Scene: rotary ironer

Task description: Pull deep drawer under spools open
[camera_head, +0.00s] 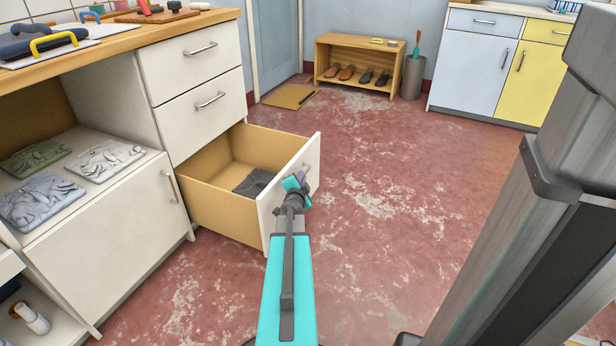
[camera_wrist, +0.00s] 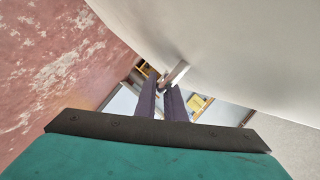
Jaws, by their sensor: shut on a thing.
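The deep bottom drawer (camera_head: 268,217) has a white front and wooden sides. It stands well out from the cabinet, below two shut drawers, with a dark grey item (camera_head: 252,183) inside. My gripper (camera_head: 299,184) is at the outer face of the drawer front, shut on its metal bar handle (camera_head: 306,168). In the wrist view the two dark fingers (camera_wrist: 161,92) close around the handle (camera_wrist: 176,73), beside the pale drawer front (camera_wrist: 240,50). The gripper hides part of the handle and front.
A wooden counter (camera_head: 130,36) tops the cabinet. Left of the drawers, relief tiles (camera_head: 105,160) lie on a shelf. A shoe rack (camera_head: 360,53), a doormat (camera_head: 289,96) and a grey bin (camera_head: 412,78) stand farther back. The worn red floor (camera_head: 400,180) right of the drawer is clear.

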